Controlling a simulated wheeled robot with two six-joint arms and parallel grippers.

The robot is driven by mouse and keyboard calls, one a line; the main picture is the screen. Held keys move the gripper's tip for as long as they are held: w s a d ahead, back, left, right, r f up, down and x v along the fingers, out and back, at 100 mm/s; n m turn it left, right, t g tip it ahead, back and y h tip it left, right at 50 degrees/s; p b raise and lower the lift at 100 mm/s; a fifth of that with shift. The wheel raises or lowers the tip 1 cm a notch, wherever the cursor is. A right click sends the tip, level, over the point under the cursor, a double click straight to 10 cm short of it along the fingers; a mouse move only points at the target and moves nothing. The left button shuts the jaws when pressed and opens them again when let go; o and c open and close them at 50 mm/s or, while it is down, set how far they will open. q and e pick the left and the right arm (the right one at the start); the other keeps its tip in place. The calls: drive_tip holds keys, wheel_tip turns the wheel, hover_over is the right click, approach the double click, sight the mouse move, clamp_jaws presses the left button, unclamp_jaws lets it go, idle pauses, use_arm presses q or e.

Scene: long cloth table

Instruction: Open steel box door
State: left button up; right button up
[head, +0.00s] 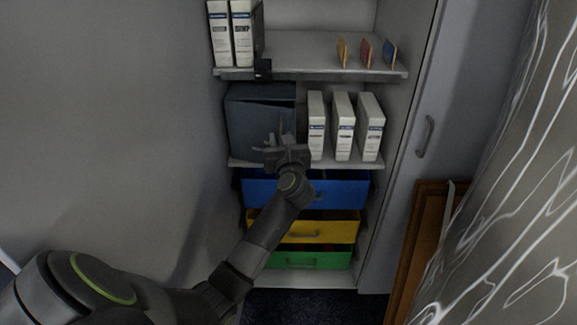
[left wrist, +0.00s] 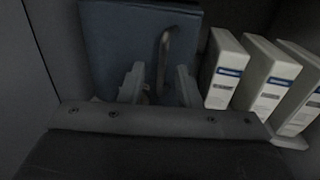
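The dark blue-grey steel box (head: 246,118) stands on the middle shelf of the cabinet. A vertical bar handle (left wrist: 165,50) sits on the right part of that door. My left gripper (head: 279,138) is in front of the box's right side. In the left wrist view its two pale fingers (left wrist: 158,85) are apart, with the lower end of the handle showing between them. I cannot tell whether they touch it. My right gripper is not in view.
Several white binders (head: 342,127) stand just right of the box. The upper shelf (head: 310,68) holds more binders and small coloured pieces. Blue, yellow and green drawers (head: 318,228) lie below. An open cabinet door (head: 425,135) is at right, near a patterned curtain (head: 520,200).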

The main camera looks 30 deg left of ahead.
use_arm(q)
drive_tip(key=b+v, duration=0.1)
drive_tip(key=v, duration=1.2)
drive_tip(key=shift+s+d, duration=0.25)
drive_tip(key=shift+s, duration=0.1)
